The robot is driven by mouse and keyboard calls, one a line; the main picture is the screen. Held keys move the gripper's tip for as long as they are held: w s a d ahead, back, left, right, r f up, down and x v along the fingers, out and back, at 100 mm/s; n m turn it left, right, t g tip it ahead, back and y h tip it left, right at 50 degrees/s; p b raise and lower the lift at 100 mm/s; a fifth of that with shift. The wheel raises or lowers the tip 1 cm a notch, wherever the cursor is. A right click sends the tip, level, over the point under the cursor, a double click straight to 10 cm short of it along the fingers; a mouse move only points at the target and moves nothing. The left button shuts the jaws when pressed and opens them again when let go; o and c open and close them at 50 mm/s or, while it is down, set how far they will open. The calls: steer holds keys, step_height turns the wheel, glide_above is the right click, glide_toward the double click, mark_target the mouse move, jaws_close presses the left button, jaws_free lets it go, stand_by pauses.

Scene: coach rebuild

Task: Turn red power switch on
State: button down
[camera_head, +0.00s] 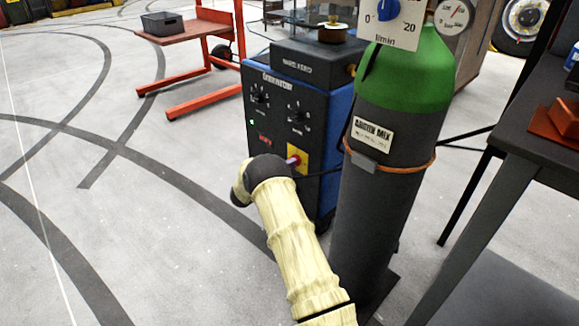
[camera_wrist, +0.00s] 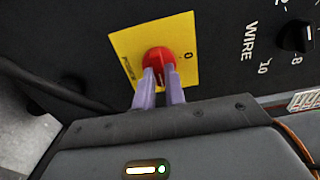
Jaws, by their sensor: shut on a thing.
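The red power switch (camera_wrist: 158,60) is a round knob on a yellow plate (camera_wrist: 187,33) in the wrist view. A "0" is printed on the plate to the right of the knob, and blurred lettering runs down its left. My gripper (camera_wrist: 161,76) has its two purple fingers shut on the knob. In the head view the yellow plate (camera_head: 301,152) is on the front of the black and blue welding machine (camera_head: 325,129). My gripper (camera_head: 293,160) reaches it there, and my wrist hides part of the plate.
A green-topped gas cylinder (camera_head: 388,190) stands close to the right of the machine, with an orange band around it. A dark table (camera_head: 530,140) is at the right. A red-framed cart (camera_head: 215,60) stands behind. The floor at left is clear.

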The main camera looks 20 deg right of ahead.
steer(key=c, duration=1.5)
jaws_free()
steer(key=shift+o, duration=0.2)
steer(key=p+v, duration=0.7)
steer(key=v, duration=1)
steer(key=shift+a, duration=0.2)
